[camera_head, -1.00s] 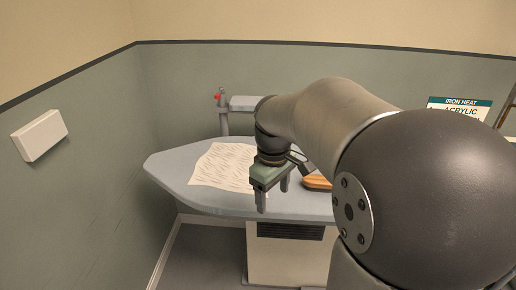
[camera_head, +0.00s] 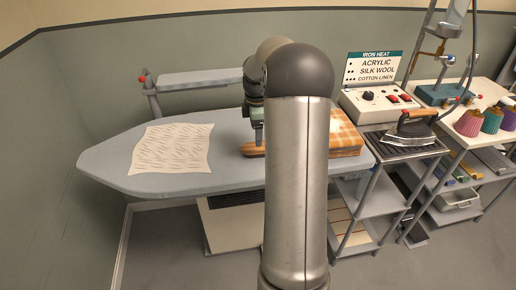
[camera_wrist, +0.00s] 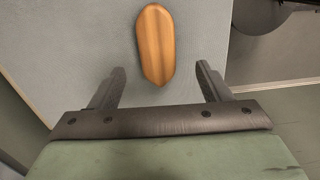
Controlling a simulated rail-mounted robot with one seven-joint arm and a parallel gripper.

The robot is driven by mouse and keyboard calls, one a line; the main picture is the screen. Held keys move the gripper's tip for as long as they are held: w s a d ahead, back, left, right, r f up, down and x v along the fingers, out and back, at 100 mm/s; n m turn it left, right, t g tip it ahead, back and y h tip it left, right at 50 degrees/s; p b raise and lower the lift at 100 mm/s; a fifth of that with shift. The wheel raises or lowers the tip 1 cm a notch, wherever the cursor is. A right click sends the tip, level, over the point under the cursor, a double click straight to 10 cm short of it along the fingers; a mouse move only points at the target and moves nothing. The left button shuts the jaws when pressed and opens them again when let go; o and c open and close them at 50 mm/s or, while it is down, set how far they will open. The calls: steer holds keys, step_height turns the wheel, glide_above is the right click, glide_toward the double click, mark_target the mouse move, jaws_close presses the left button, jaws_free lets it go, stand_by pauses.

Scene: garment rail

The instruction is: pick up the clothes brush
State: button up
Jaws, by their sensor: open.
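The clothes brush is an orange-brown wooden oval. In the wrist view the brush (camera_wrist: 155,45) lies on the grey ironing board, lengthwise ahead of the jaws and roughly midway between them. My gripper (camera_wrist: 160,84) is open and empty; the near end of the brush lies about level with the fingertips in the picture. In the head view only the left end of the brush (camera_head: 250,150) shows; my arm hides the rest. My gripper (camera_head: 258,140) is largely hidden there too, with a finger showing just above the brush. I cannot tell the exact height gap.
A patterned cloth (camera_head: 172,148) lies on the ironing board (camera_head: 120,165), left of the brush. A folded plaid cloth (camera_head: 345,135) lies to the right. An iron (camera_head: 410,128) and control box (camera_head: 380,100) stand on a shelf unit farther right. The board's left end is clear.

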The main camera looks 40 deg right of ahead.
mark_target(258, 150)
steer(key=f, duration=0.2)
steer(key=f+p, duration=0.1)
steer(key=f, duration=0.4)
steer(key=shift+d+f+p, duration=0.1)
steer(key=shift+d+p, duration=0.15)
steer(key=shift+p, duration=0.05)
steer(key=c, duration=1.1)
